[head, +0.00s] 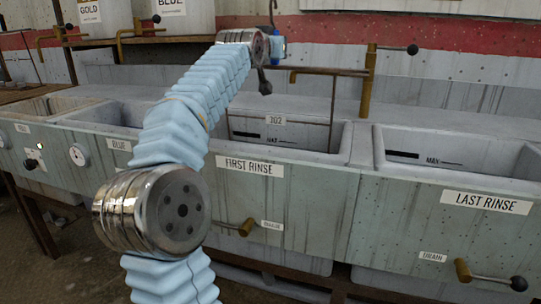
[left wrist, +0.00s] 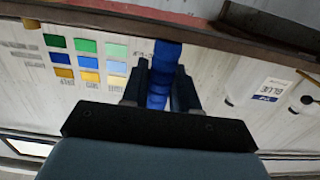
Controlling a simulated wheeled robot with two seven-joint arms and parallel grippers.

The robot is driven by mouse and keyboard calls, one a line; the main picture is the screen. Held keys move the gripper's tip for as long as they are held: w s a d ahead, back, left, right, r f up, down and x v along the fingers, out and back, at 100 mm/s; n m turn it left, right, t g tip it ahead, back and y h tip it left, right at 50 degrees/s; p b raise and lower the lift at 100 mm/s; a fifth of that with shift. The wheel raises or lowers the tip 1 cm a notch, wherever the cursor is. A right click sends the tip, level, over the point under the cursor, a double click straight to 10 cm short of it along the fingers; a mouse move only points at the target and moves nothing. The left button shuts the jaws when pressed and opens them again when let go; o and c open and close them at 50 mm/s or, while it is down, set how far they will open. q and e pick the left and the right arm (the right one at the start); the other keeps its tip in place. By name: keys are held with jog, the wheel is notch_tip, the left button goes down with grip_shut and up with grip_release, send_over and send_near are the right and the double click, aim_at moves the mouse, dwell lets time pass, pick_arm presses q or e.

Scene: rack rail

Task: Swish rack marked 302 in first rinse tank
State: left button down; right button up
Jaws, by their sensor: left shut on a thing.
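My left gripper (head: 272,48) is high above the first rinse tank (head: 310,205), at the end of my blue-sleeved arm. It is shut on a blue grip (head: 280,46), with a dark hook (head: 273,12) above it. In the left wrist view the blue grip (left wrist: 164,68) stands between the fingers (left wrist: 160,88). A white tag marked 302 (head: 275,119) shows against the tank's back wall, near the MAX mark. A thin dark upright (head: 332,108) runs down at the tank's right side. My arm and the front wall hide much of the rack's lower part. My right gripper is not in view.
A brass tap (head: 369,80) with a spout stands behind the tank, close right of my gripper. The last rinse tank (head: 405,215) is at right, the BLUE tank (head: 107,117) at left. Drain handles (head: 235,228) stick out in front.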

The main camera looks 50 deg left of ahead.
pick_arm(q)
jog(key=shift+r, duration=0.15)
jog(key=r+p, duration=0.5)
jog(key=s+r+p, duration=0.1)
jog(key=r+p, duration=0.4)
jog(key=r, duration=0.1)
jog(key=d+r+p, duration=0.1)
jog(key=r+p, duration=0.4)
jog(key=r, duration=0.1)
jog(key=shift+s+r, duration=0.15)
jog(key=shift+s, duration=0.15)
jog(key=shift+f, duration=0.2)
